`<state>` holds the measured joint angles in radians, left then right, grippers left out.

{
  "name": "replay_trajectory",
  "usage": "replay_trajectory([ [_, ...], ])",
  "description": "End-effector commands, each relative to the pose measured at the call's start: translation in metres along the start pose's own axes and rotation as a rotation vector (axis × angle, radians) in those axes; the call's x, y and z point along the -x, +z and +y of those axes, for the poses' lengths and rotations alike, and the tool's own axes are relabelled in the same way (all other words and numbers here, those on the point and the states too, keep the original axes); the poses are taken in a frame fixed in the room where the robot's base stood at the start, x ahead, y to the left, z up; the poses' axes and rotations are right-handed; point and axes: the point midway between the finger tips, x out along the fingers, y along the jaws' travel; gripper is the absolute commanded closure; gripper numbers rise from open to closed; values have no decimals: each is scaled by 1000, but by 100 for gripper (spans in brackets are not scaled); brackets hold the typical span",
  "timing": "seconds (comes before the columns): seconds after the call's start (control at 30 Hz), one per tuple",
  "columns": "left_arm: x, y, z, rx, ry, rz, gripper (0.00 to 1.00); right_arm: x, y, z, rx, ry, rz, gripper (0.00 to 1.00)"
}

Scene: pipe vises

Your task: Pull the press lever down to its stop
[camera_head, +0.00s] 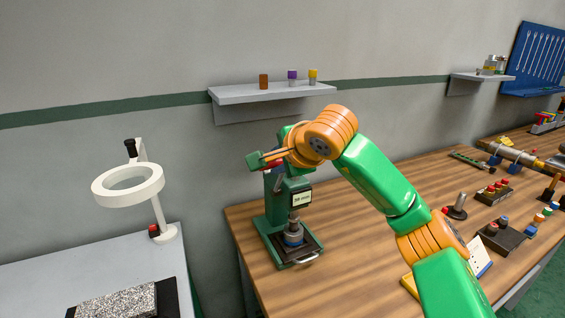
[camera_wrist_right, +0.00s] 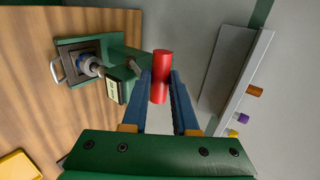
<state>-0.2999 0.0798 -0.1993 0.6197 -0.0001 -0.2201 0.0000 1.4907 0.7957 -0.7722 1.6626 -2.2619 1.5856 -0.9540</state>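The green press (camera_head: 275,225) stands upright near the left end of the wooden bench, with a small label on its front. It also shows in the right wrist view (camera_wrist_right: 122,88), at the left. The press lever's red grip (camera_wrist_right: 160,76) lies between the blue fingertips of my right gripper (camera_wrist_right: 161,85), which appear closed on both its sides. In the head view my right gripper (camera_head: 268,160) is at the top of the press and hides much of the lever. The lever's arm is mostly hidden. My left gripper is not in view.
A wall shelf (camera_head: 270,96) with several small coloured pieces hangs above the press. A white ring lamp (camera_head: 130,187) stands on the grey table at left. Blocks and fixtures (camera_head: 500,235) crowd the bench's right side. Bare wood (camera_head: 345,232) lies right of the press.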

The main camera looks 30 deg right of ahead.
Motion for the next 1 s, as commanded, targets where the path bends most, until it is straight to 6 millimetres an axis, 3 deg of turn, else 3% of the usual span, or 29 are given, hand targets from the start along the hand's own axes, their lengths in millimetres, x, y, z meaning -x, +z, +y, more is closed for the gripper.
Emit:
replay_trajectory([
  [1.0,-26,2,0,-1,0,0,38,8,0,26,-1,2,1,100],
])
